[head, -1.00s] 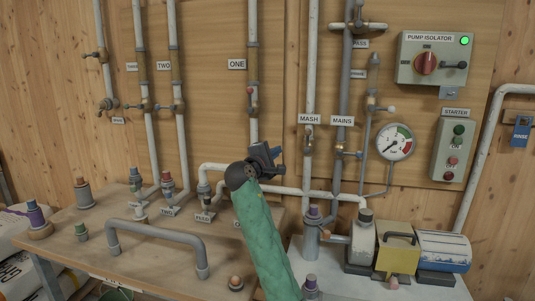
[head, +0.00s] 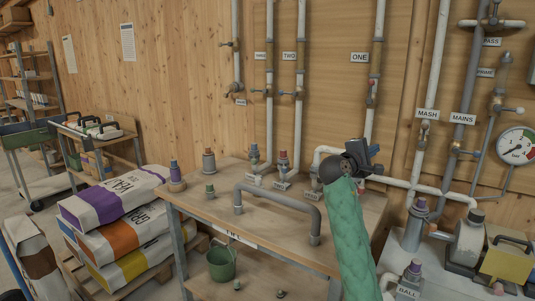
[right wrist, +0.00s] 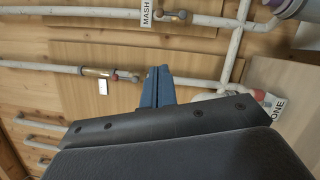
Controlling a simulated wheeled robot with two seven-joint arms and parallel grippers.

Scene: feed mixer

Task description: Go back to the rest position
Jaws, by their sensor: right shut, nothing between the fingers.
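My right arm comes up from the bottom of the head view in a green quilted sleeve. My right gripper (head: 373,160) is at its upper end, in front of the pipe wall and above the right part of the wooden bench (head: 262,213). Its blue fingers are shut with nothing between them. In the right wrist view the closed fingers (right wrist: 158,86) point toward the wooden board and grey pipes, apart from them as far as I can tell. My left gripper is not in view.
A grey U-shaped pipe (head: 278,193) and several capped fittings stand on the bench. Valved pipes, a gauge (head: 516,146) and a yellow box (head: 507,262) are at right.

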